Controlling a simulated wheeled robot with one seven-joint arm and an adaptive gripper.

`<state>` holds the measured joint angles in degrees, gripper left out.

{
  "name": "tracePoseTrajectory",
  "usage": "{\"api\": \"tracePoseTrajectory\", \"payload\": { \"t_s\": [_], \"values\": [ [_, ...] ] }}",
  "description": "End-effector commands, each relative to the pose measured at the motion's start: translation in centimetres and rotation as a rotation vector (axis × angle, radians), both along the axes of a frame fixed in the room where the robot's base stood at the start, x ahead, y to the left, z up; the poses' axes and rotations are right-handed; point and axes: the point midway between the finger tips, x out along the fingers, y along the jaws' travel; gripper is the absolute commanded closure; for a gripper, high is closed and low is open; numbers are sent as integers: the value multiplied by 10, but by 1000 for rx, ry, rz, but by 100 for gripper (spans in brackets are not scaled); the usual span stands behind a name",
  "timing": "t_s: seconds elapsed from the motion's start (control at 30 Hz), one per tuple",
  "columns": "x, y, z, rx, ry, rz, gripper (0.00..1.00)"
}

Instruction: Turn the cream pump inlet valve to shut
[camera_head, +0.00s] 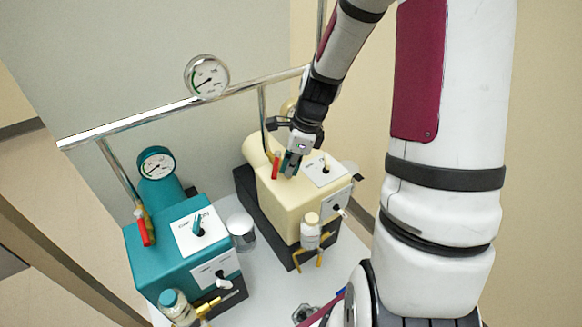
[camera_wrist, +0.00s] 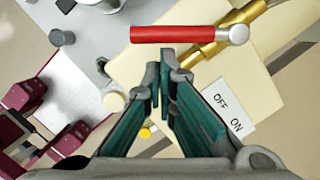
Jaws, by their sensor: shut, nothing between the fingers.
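The cream pump (camera_head: 300,200) stands at the back right of the bench. Its inlet valve has a red lever handle (camera_head: 275,165) on a brass body. In the wrist view the red handle (camera_wrist: 165,34) lies crosswise at the top, at an angle to the brass valve and pipe (camera_wrist: 235,30). My gripper (camera_head: 290,165) is just right of the handle in the head view, above the pump top. Its teal fingers are shut and empty in the wrist view (camera_wrist: 159,80), tips close below the handle. I cannot tell whether they touch it.
The teal pump (camera_head: 165,255) with its own red handle (camera_head: 144,230) stands at the left. An OFF/ON plate (camera_wrist: 225,105) is beside my fingers. A metal header pipe (camera_head: 150,117) with a gauge (camera_head: 207,76) runs behind. A small bottle (camera_head: 310,232) stands at the cream pump's front.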

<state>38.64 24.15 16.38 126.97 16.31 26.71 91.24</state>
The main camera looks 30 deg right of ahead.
Motion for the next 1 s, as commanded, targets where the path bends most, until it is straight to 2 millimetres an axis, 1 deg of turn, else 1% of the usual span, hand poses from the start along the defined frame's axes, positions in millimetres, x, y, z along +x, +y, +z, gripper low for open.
{"api": "tracePoseTrajectory", "payload": {
  "t_s": [0.67, 0.87, 1.0],
  "values": [
    [3, 10, 0, 0, -2, -124, 100],
    [5, 18, 0, 0, -1, -218, 100],
    [8, 27, 1, -1, 0, -325, 100]
  ]
}}
